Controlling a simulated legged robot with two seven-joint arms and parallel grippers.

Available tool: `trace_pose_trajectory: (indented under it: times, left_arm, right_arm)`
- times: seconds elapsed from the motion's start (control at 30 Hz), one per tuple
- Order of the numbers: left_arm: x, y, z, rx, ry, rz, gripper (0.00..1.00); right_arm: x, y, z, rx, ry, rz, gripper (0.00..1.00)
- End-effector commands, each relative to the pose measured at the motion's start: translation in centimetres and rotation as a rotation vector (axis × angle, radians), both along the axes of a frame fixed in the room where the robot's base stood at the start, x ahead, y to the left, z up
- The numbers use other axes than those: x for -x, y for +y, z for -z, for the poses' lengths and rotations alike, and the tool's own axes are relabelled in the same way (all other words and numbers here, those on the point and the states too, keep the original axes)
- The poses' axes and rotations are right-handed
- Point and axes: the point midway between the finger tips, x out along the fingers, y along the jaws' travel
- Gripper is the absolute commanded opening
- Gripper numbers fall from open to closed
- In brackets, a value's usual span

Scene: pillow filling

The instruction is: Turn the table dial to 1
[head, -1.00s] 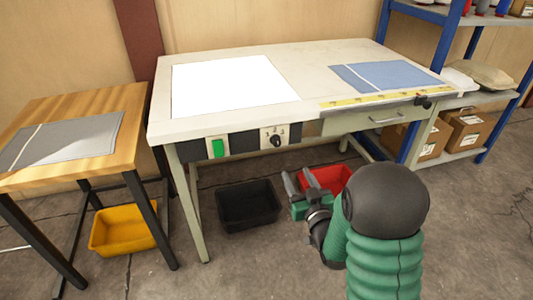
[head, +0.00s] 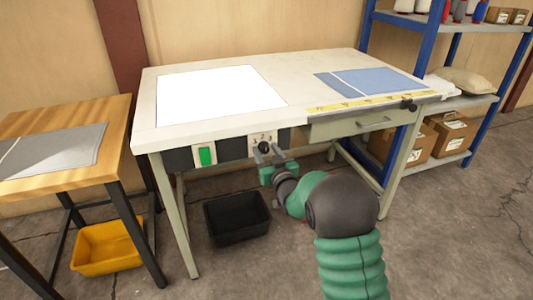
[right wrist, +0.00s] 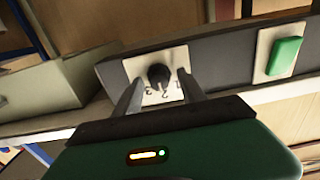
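The table dial is a black knob (head: 263,146) on a pale plate in the dark front panel of the workbench (head: 300,110). In the right wrist view the knob (right wrist: 158,76) shows upside down, with numerals on the plate, partly covered by my fingers. I cannot tell surely which number it points to. My right gripper (head: 267,152) is at the panel in front of the dial. In the right wrist view its two fingers (right wrist: 161,92) are open, one on each side of the knob, with gaps visible. My left gripper is not in view.
A green switch (head: 207,155) sits left of the dial, on the same panel. A drawer (head: 350,125) is to the right. A black bin (head: 237,217) stands below. A wooden table (head: 70,145) stands left, with a yellow bin (head: 107,246) under it.

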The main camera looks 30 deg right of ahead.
Motion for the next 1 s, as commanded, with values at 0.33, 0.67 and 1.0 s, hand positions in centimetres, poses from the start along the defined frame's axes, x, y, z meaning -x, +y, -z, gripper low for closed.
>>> trace_pose_trajectory:
  times: [0.33, 0.67, 1.0]
  left_arm:
    - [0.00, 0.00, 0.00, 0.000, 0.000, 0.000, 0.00]
    - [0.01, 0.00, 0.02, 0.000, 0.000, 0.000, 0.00]
    - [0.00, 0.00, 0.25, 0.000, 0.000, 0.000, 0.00]
  right_arm:
    - [0.03, -0.01, 0.04, 0.000, 0.000, 0.000, 0.04]
    - [0.00, -0.02, 0.01, 0.013, 0.002, 0.000, 0.00]
    - [-0.04, 0.06, 0.00, 0.161, 0.037, 0.000, 0.00]
